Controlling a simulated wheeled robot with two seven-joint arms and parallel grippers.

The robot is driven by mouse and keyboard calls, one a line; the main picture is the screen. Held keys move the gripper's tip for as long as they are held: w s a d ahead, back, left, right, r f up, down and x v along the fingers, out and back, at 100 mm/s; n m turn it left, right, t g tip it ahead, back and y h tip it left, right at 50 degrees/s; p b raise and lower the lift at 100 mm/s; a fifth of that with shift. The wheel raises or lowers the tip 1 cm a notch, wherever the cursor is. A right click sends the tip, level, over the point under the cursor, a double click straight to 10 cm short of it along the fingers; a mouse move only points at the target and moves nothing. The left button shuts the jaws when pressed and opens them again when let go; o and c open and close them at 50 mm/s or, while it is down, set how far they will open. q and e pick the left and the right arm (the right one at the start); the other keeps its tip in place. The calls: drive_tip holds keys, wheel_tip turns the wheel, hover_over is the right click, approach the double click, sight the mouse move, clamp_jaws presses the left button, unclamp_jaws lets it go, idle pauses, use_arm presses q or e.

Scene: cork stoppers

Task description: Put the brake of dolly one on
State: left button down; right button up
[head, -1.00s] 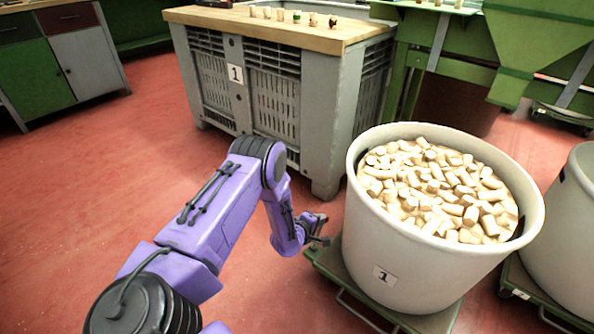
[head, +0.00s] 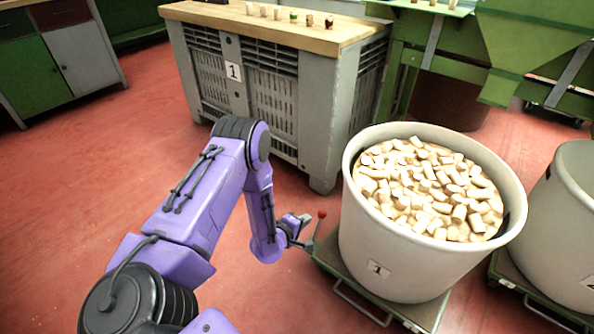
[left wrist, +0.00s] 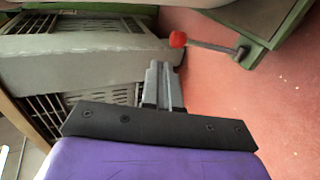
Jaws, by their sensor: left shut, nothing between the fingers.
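Dolly one (head: 335,262) is a green platform under the round tub labelled 1 (head: 378,269). Its brake lever (head: 316,231), a thin grey bar with a red knob (head: 322,214), sticks up at the dolly's left corner. In the left wrist view the red knob (left wrist: 177,40) and bar show at the corner of the green dolly (left wrist: 277,25). My left gripper (head: 303,222) is shut and empty, just left of the lever in the head view. In the left wrist view its fingers (left wrist: 157,72) point toward the knob, with a small gap showing. My right gripper is out of view.
The tub is full of cork stoppers (head: 425,190). A grey crate labelled 1 (head: 270,100) with a wooden top stands behind my left arm. A second tub (head: 575,225) on another dolly stands at right. Red floor (head: 60,190) is free at left.

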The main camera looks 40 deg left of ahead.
use_arm(q)
drive_tip(key=v, duration=0.3)
drive_tip(key=shift+s+d+r+p, duration=0.1)
drive_tip(key=shift+s+r+p, duration=0.05)
drive_tip(key=shift+r+p, duration=0.3)
